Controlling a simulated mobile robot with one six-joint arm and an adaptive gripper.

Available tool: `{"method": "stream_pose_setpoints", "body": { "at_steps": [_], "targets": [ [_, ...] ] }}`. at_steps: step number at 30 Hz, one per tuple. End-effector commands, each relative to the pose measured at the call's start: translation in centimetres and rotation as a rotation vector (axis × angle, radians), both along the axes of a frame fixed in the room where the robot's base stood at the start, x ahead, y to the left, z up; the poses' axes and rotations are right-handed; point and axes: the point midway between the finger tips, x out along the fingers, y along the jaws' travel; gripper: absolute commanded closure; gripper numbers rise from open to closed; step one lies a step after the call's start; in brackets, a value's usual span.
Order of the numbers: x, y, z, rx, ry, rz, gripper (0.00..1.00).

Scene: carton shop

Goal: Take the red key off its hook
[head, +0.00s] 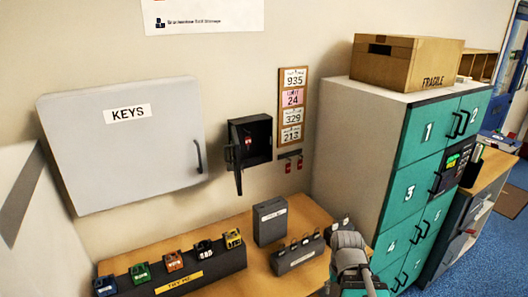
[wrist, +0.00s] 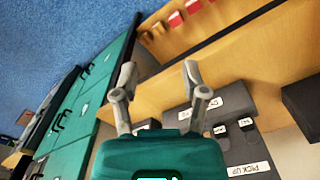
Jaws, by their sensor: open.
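A small dark wall box (head: 260,137) stands open in the head view, with a small red item (head: 248,143) inside, too small to identify. Two red tags (head: 288,167) hang from a dark hook strip (head: 290,154) under the number board. I cannot tell which of these is the red key. A grey cabinet (head: 125,150) marked KEYS is shut, so its inside is hidden. My gripper (wrist: 160,74) is open and empty in the wrist view, apart from the wall hooks. Part of my arm shows at the bottom of the head view.
Teal lockers (head: 405,190) stand to the right, with a carton (head: 395,62) on top. Blue floor (wrist: 60,40) shows in the wrist view.

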Motion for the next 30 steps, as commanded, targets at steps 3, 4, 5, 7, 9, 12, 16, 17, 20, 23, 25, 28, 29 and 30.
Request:
{"method": "stream_pose_setpoints", "body": {
  "at_steps": [3,4,5,7,9,12,16,17,20,23,25,28,29,30],
  "targets": [
    [0.0,0.0,0.0,0.0,0.0,0.0,0.43],
    [0.0,0.0,0.0,0.0,0.0,0.0,0.43],
    [0.0,0.0,0.0,0.0,0.0,0.0,0.41],
    [0.1,0.0,0.0,0.001,-0.001,-0.001,0.34],
    [0.3,0.2,0.1,0.008,-0.006,-0.007,0.34],
    [1.1,0.9,0.2,0.034,-0.024,-0.028,0.34],
    [3.3,3.2,0.8,0.109,-0.072,-0.088,0.34],
    [4.0,3.8,1.0,0.135,-0.085,-0.11,0.34],
    [6.7,6.2,2.0,0.243,-0.136,-0.204,0.34],
    [9.9,9.1,3.5,0.384,-0.183,-0.33,0.34],
    [12.3,11.3,4.9,0.498,-0.207,-0.432,0.34],
    [15.7,14.3,7.3,0.671,-0.22,-0.589,0.34],
    [16.7,15.2,8.0,0.724,-0.218,-0.638,0.34],
    [18.1,16.2,9.1,0.795,-0.213,-0.705,0.34]
  ]
}}
